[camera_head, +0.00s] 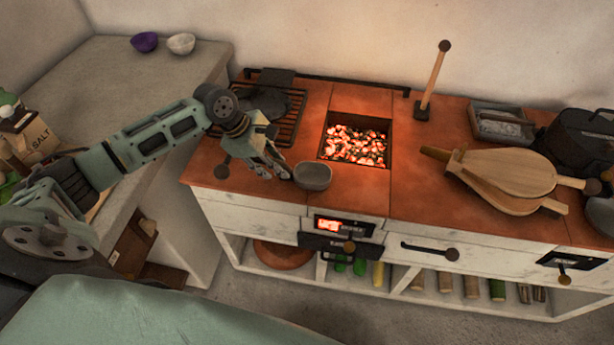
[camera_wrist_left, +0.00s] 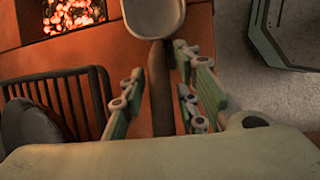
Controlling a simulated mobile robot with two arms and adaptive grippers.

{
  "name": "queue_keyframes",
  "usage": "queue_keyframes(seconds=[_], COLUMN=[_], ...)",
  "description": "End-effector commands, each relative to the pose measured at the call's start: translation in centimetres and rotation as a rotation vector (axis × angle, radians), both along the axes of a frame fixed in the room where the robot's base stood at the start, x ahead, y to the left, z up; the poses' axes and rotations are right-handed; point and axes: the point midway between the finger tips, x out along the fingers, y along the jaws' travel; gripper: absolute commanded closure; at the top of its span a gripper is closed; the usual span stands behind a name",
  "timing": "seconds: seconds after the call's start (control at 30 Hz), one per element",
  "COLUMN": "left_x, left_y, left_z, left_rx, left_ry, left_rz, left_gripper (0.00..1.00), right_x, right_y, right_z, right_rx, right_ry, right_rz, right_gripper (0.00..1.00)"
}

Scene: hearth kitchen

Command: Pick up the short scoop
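The short scoop shows in the head view as a grey round bowl (camera_head: 313,177) at the front left edge of the red stove top, with a dark handle ending in a ball (camera_head: 222,168). My left gripper (camera_head: 270,163) is over the handle, just left of the bowl. In the left wrist view the scoop's bowl (camera_wrist_left: 154,16) is at the top and its dark handle (camera_wrist_left: 160,90) runs down between the fingers of my left gripper (camera_wrist_left: 160,72). The fingers are open, with small gaps beside the handle. My right gripper is not in view.
A pit of glowing coals (camera_head: 355,144) lies right of the scoop. A grill rack (camera_head: 292,122) with a dark pan (camera_head: 265,103) is behind the gripper. Wooden bellows (camera_head: 505,176), a metal tray (camera_head: 500,125) and a dark pot (camera_head: 580,138) stand right. An upright wooden-handled tool (camera_head: 434,80) stands behind.

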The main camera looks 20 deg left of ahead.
Motion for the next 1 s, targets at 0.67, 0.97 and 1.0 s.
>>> queue_keyframes(seconds=[0.67, 0.97, 1.0], left_x=[0.1, 0.2, 0.2], left_y=[0.0, 0.0, 0.0], left_z=[0.3, 3.7, 4.5], left_rx=[-0.001, -0.002, -0.002], left_ry=[-0.003, -0.006, -0.007], left_rz=[0.001, -0.001, 0.000], left_gripper=[1.00, 1.00, 1.00], right_x=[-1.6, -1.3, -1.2], right_y=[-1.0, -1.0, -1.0], right_z=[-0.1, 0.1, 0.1], right_rx=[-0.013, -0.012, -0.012], right_ry=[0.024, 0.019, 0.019], right_rz=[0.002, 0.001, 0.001], right_gripper=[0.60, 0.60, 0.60])
